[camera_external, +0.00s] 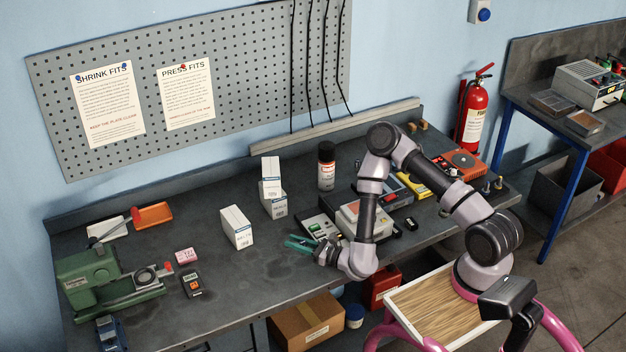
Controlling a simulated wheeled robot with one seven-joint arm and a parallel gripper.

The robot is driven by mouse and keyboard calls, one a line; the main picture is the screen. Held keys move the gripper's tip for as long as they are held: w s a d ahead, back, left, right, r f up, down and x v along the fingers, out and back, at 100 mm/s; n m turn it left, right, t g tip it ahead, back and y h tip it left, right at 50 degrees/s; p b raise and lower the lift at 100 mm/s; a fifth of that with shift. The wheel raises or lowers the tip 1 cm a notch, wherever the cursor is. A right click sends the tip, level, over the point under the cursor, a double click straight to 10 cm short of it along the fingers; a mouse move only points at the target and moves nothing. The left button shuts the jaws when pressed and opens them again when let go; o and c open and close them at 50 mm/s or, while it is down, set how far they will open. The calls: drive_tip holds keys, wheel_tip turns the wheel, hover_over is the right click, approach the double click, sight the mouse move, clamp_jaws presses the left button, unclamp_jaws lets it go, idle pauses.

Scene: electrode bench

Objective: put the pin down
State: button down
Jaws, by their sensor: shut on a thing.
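My gripper (304,245) is low over the front middle of the dark bench (262,285), with narrow teal parts at its tip pointing left. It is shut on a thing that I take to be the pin. The pin itself is too small or hidden to make out between the fingers. I cannot tell whether the gripper tip touches the bench top or is just above it.
White cartons (237,227) stand left of my gripper. Behind it are a spray can (326,166) and a grey device (361,219). A green lathe-like machine (100,278) and a handheld meter (192,284) are at left. Bare bench lies between the meter and my gripper.

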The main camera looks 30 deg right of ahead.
drive_tip(key=w+d+r, duration=1.3)
drive_tip(key=w+r, duration=0.1)
drive_tip(key=r, duration=0.4)
drive_tip(key=s+d+f+m+t+h, duration=0.1)
drive_tip(key=d+f+m+h, duration=0.2)
drive_tip(key=d, duration=1)
drive_tip(key=s+d+f+m+t+h, duration=0.2)
drive_tip(key=d+f+m+h, duration=0.2)
drive_tip(key=d+f+h, duration=0.3)
drive_tip(key=d+f, duration=0.3)
drive_tip(key=d, duration=0.4)
drive_tip(key=shift+f+h, duration=0.3)
drive_tip(key=shift+s+d, duration=0.1)
drive_tip(key=shift+d, duration=0.1)
drive_tip(key=shift+a, duration=0.25)
